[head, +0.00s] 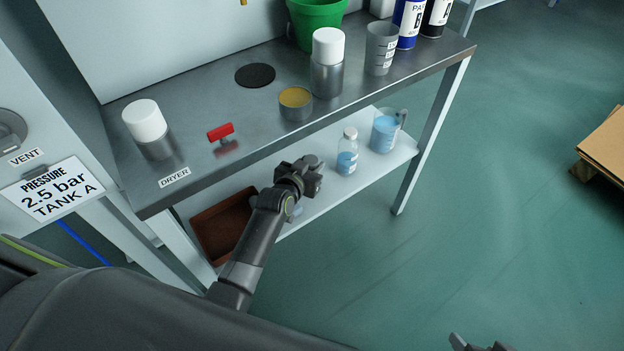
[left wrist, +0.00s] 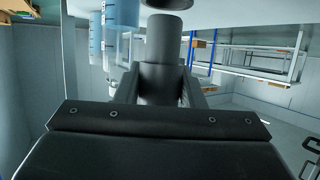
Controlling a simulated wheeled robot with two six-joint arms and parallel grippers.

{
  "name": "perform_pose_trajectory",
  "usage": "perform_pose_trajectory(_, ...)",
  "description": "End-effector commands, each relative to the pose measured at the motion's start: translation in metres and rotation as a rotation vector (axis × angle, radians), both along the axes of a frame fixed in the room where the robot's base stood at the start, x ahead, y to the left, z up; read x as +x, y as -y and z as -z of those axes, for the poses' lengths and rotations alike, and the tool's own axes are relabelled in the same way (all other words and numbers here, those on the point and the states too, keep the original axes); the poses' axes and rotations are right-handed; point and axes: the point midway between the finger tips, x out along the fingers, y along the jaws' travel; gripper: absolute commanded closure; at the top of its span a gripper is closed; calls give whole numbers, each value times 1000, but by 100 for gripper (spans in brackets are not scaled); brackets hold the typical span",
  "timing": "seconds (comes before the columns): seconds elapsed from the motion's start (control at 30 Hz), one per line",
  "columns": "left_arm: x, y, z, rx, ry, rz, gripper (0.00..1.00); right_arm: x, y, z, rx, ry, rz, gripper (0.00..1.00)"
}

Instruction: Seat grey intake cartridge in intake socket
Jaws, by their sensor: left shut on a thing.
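My left gripper (head: 312,172) is in front of the bench's front edge, over the lower shelf in the head view. In the left wrist view its jaws are shut on a dark grey cylinder (left wrist: 165,75), which looks like the grey intake cartridge. In the head view the held piece is hard to tell from the gripper. No intake label is readable, so I cannot tell which fitting is the intake socket. A short grey cup with a yellow top (head: 295,98) stands near the front edge. Part of my right gripper (head: 478,343) shows at the bottom edge; its jaws are unclear.
On the bench (head: 205,105) stand two white-capped metal cylinders (head: 146,122) (head: 328,50), a red handle (head: 220,132), a black disc (head: 255,75), a green pot (head: 316,22) and a grey beaker (head: 381,48). The lower shelf holds a bottle (head: 347,155), a jug (head: 384,132) and a brown tray (head: 222,225).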

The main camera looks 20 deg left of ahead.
Motion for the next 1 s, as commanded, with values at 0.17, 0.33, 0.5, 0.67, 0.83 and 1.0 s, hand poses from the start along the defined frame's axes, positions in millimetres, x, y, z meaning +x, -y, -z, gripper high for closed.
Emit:
perform_pose_trajectory(0.17, 0, 0, -9, 0, 1, 0, 96, 0, 0, -8, 0, 0, 0, 38)
perform_pose_trajectory(0.33, 0, 0, -23, 0, 1, 0, 96, 0, 0, -23, 0, 0, 0, 38)
perform_pose_trajectory(0.5, 0, 0, -36, 0, 1, 0, 96, 0, 0, -37, 0, 0, 0, 38)
perform_pose_trajectory(0.67, 0, 0, -48, 0, 2, 0, 96, 0, 0, -49, 0, 0, 0, 38)
perform_pose_trajectory(0.83, 0, 0, -52, 0, 1, 0, 96, 0, 0, -53, 0, 0, 0, 38)
perform_pose_trajectory(1.0, 0, 0, -50, 0, 1, 0, 96, 0, 0, -51, 0, 0, 0, 38)
